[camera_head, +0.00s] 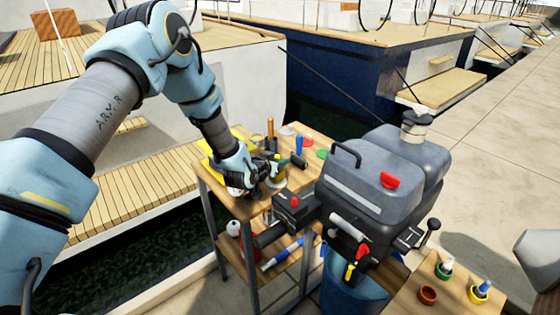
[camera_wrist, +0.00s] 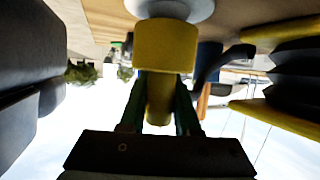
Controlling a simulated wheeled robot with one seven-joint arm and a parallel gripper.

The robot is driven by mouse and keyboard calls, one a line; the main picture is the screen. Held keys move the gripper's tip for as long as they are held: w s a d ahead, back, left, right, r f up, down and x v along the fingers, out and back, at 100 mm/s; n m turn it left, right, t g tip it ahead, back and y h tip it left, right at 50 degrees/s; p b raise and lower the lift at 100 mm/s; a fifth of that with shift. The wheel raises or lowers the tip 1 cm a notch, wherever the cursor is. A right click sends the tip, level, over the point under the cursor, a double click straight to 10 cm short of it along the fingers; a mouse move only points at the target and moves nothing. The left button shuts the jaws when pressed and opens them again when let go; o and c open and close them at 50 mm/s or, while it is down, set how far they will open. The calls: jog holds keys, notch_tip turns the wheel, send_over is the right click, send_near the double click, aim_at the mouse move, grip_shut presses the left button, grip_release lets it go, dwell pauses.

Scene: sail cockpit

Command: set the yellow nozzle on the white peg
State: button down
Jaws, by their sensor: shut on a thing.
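My gripper (camera_head: 268,172) is over the wooden workbench (camera_head: 238,207), left of the grey outboard motor. In the wrist view my gripper (camera_wrist: 160,95) has its two dark fingers closed on the yellow nozzle (camera_wrist: 165,45), a wide collar with a narrower stem between the fingers. The nozzle's wide end is against or very close to a pale round disc (camera_wrist: 185,8) by the wooden surface. I cannot tell whether they touch. No white peg can be clearly made out; the nozzle and gripper may hide it. In the head view the nozzle is mostly hidden by my gripper.
The outboard motor (camera_head: 385,185) stands close on the right. An orange-handled tool (camera_head: 270,128), a blue upright item (camera_head: 299,145) and a green disc (camera_head: 321,153) are on the bench. A lower shelf holds a blue-handled tool (camera_head: 282,254). Colored cups stand at the lower right.

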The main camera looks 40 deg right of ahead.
jog(key=shift+f, duration=0.55)
jog(key=shift+f, duration=0.2)
jog(key=c, duration=0.6)
grip_release()
jog(key=shift+r, duration=0.1)
